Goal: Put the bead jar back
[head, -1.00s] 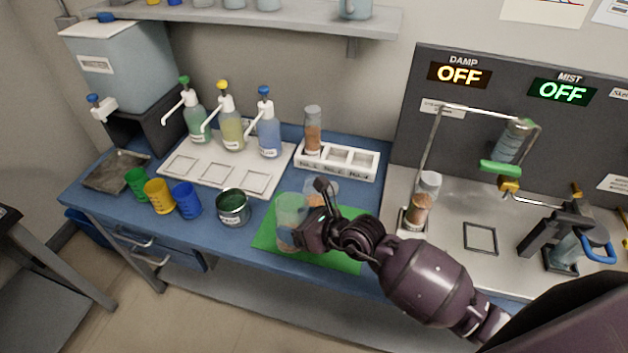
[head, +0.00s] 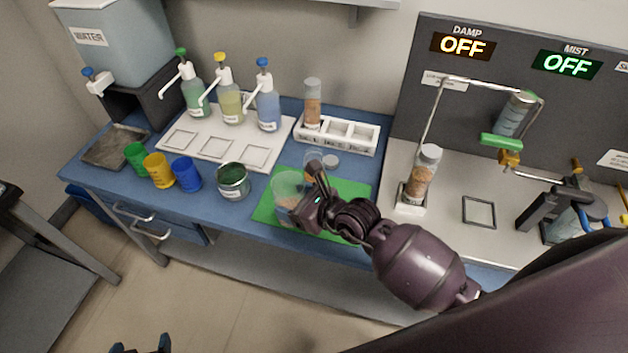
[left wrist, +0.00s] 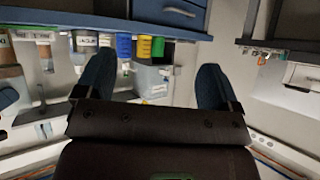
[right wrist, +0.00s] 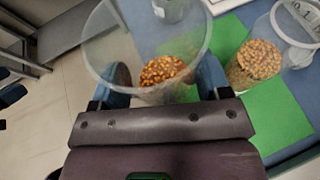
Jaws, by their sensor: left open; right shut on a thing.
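My right gripper (head: 304,207) is shut on a clear, open-topped vessel (head: 289,186) at the left of the green mat. In the right wrist view this vessel (right wrist: 150,40) stands between the fingers, with orange-brown grains at its bottom. A second clear container (right wrist: 258,58) with tan beads stands beside it; the head view shows it (head: 313,163) partly hidden behind the gripper. A filled jar (head: 312,105) stands in the left slot of the white rack (head: 337,146); two slots are empty. My left gripper (head: 140,346) is open and empty, low over the floor.
The green mat (head: 346,190) lies at the bench's front edge. A small round lid (head: 330,162) lies behind it. A metal stand (head: 425,115) rises at the right.

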